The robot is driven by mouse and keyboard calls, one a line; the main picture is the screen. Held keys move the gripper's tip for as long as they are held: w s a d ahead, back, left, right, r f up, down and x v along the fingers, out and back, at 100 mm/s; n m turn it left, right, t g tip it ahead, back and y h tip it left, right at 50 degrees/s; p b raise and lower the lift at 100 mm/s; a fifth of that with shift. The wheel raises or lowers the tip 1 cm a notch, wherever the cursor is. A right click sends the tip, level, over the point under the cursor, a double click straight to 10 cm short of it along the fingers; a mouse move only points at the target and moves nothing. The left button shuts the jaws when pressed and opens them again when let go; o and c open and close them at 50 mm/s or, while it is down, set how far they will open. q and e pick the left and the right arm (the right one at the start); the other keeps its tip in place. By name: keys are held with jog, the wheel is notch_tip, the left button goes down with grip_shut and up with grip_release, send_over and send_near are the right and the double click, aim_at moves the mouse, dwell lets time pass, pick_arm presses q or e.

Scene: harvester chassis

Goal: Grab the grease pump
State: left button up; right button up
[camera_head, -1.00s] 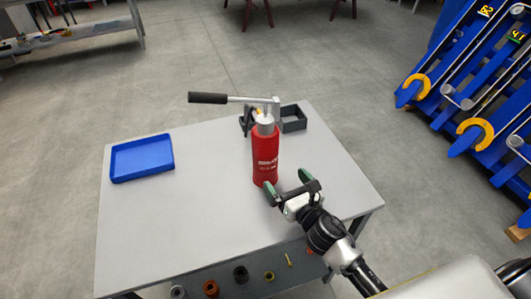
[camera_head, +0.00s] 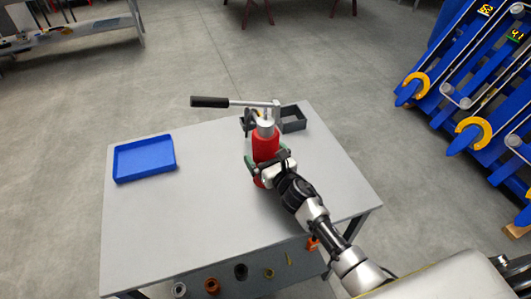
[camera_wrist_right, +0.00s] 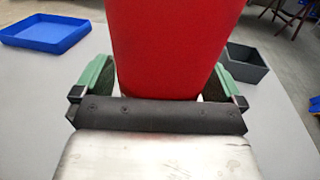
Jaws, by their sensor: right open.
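The grease pump (camera_head: 265,145) stands upright on the grey table. It has a red cylinder, a silver cap and a lever with a black grip pointing left. My right gripper (camera_head: 267,161) is at the lower half of the cylinder, which it partly hides. In the right wrist view the red cylinder of the grease pump (camera_wrist_right: 172,45) fills the middle, between the green fingers of my right gripper (camera_wrist_right: 160,80). The fingers are open, one on each side of it. My left gripper is not in view.
A blue tray (camera_head: 144,158) lies on the left of the table (camera_head: 200,215). A dark grey box (camera_head: 293,119) sits behind the pump. Several small parts lie on a shelf under the table. Blue machinery (camera_head: 480,100) stands on the right.

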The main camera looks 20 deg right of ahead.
jog(key=shift+s, duration=0.1)
jog(key=shift+c, duration=1.1)
jog(key=c, duration=1.5)
jog(key=shift+r, duration=0.25)
jog(key=shift+c, duration=0.4)
